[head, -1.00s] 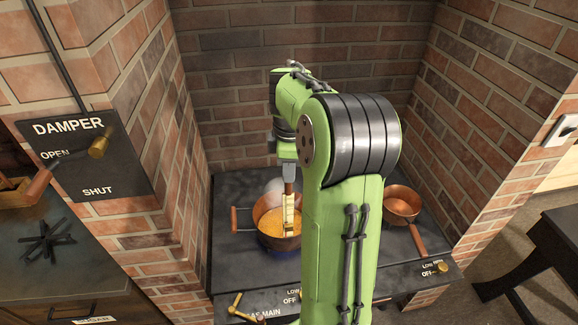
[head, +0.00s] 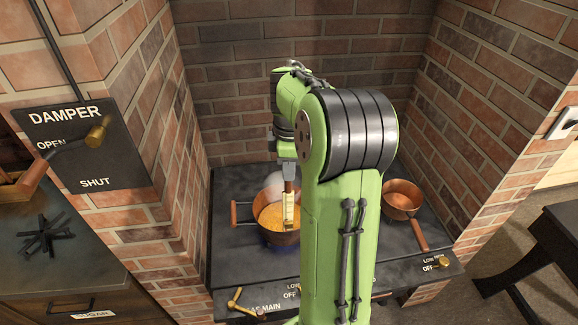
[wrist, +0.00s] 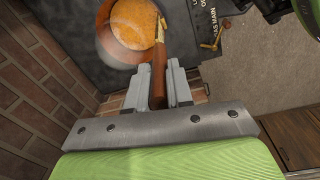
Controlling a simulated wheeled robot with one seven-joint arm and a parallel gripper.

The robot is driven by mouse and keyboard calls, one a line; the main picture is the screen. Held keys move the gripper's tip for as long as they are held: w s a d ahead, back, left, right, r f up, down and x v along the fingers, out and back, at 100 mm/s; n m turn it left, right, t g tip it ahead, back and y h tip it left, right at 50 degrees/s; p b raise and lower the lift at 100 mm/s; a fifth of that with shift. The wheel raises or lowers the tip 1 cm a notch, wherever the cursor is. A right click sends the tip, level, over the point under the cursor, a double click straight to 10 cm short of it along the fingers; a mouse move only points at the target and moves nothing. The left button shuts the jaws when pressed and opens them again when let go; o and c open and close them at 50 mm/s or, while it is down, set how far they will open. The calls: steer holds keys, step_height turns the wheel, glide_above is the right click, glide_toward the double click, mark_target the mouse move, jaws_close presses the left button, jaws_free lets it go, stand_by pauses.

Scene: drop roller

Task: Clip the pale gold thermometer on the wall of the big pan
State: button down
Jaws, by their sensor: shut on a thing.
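The big pan (head: 284,239) is copper with orange liquid inside and sits on the left of the dark stove top. It also shows at the top of the wrist view (wrist: 103,38). My gripper (head: 289,172) is above the pan, partly hidden by my arm. In the wrist view my gripper (wrist: 158,90) is shut on the brown handle of the pale gold thermometer (head: 290,208). The thermometer hangs down over the near right part of the pan, its gold part (wrist: 161,29) by the rim. I cannot tell whether it touches the wall.
A smaller copper pan (head: 402,198) stands on the right of the stove (head: 235,262). Brass gas taps (head: 240,303) line the stove front. Brick walls close in the stove at the back and sides. A damper plate (head: 75,150) is on the left wall.

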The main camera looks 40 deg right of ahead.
steer(key=shift+s+a+f+b, duration=0.15)
steer(key=shift+f+b, duration=0.95)
steer(key=shift+f, duration=0.95)
stand_by(2.0)
steer(key=c, duration=0.9)
jaws_free()
steer(key=shift+r, duration=0.1)
steer(key=r+p, duration=0.1)
steer(key=r, duration=0.4)
steer(key=r+p, duration=0.1)
steer(key=r, duration=0.4)
steer(key=r+p, duration=0.1)
steer(key=r, duration=0.4)
steer(key=shift+s+a+r+p, duration=0.2)
steer(key=shift+s+r+p, duration=0.1)
steer(key=shift+r+p, duration=0.1)
